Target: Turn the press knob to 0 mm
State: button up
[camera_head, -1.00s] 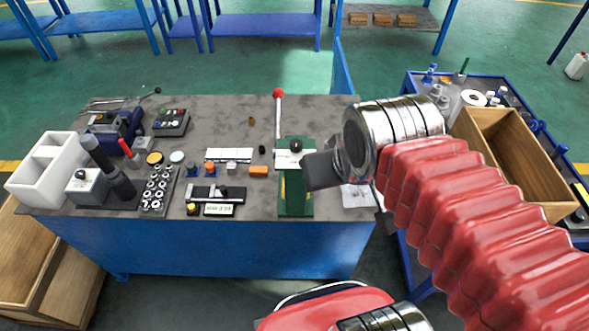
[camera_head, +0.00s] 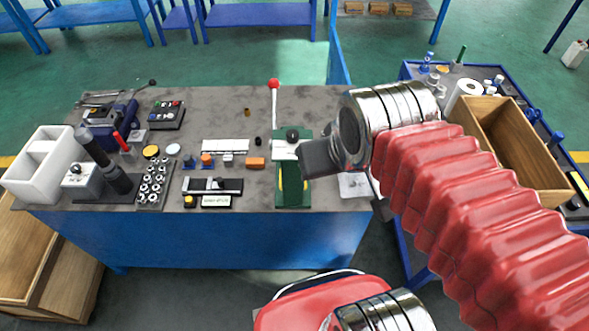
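The green press (camera_head: 295,195) stands at the front right of the grey-topped bench, with a pale plate (camera_head: 283,151) across it. A black round knob (camera_head: 292,133) sits on top. A lever with a red ball (camera_head: 274,83) rises behind it. My gripper (camera_head: 304,158), a dark block at the end of my red-sleeved arm, is just right of the knob and a little nearer the camera. It overlaps the press's right edge in the picture; I cannot tell whether it touches. Its fingers are not distinct. A small display (camera_head: 216,201) lies left of the press, too small to read.
Left of the press are an orange block (camera_head: 255,162), a black-and-silver slide gauge (camera_head: 212,186) and a tray of metal parts (camera_head: 154,184). A white bin (camera_head: 42,172) stands far left. A blue cart with a wooden box (camera_head: 517,150) is to the right.

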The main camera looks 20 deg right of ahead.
aim_at(292, 135)
jog(key=k, duration=1.3)
jog(key=u, duration=0.35)
jog(key=i, duration=0.6)
jog(key=u, duration=0.45)
jog(key=i, duration=0.85)
jog(key=z, duration=0.15)
